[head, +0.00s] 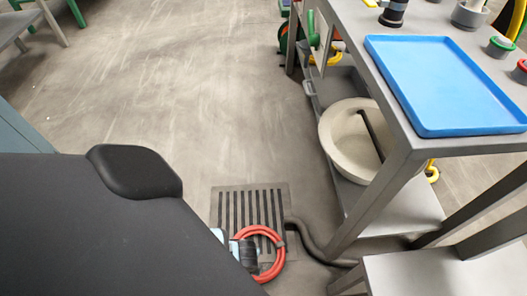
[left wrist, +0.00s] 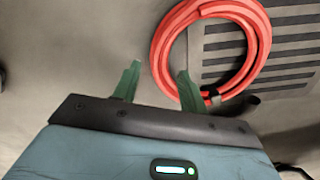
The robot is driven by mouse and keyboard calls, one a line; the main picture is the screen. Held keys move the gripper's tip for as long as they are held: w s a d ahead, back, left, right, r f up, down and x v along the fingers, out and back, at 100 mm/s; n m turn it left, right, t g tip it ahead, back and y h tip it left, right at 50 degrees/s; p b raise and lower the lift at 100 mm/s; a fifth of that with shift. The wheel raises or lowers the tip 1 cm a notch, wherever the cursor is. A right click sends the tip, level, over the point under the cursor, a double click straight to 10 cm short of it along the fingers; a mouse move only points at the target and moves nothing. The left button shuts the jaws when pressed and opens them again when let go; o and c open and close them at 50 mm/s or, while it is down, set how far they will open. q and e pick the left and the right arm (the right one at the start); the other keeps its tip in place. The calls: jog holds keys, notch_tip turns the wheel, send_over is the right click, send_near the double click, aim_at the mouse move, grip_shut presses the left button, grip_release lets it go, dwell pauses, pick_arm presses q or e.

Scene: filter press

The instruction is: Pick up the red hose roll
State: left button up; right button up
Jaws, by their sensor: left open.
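The red hose roll (head: 280,264) lies flat on the floor, partly over a slotted drain grate, in the lower middle of the head view. In the left wrist view the hose roll (left wrist: 265,40) is a coiled ring at the upper right, with a dark band at its bottom. My left gripper (left wrist: 160,68) is open, its green fingers pointing toward the coil's left side. The right-hand finger overlaps the coil's lower left edge in the picture; nothing is visibly held. In the head view my own body hides much of this gripper. My right gripper is not in view.
The drain grate (head: 228,208) is set in the floor, with a dark pipe (head: 318,250) running right from it. A grey bench with a blue tray (head: 440,80) and a round basin (head: 340,137) on its lower shelf stands at right.

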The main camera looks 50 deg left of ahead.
pick_arm(q)
jog(key=shift+f, duration=0.5)
jog(key=shift+f+b, duration=0.8)
jog(key=shift+f, duration=0.3)
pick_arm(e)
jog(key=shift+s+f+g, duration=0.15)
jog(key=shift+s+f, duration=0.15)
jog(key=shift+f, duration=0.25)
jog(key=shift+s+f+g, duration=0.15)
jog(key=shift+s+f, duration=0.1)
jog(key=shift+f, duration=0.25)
pick_arm(q)
notch_tip(320, 180, down, 4)
jog(key=b, duration=0.3)
jog(key=shift+s+a+f, duration=0.1)
jog(key=shift+a+f, duration=0.05)
jog(key=shift+f, duration=0.05)
jog(key=shift+f+b, duration=0.35)
jog(key=shift+b, duration=0.1)
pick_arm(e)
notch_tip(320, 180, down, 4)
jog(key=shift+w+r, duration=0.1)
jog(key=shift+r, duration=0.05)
pick_arm(q)
grip_shut()
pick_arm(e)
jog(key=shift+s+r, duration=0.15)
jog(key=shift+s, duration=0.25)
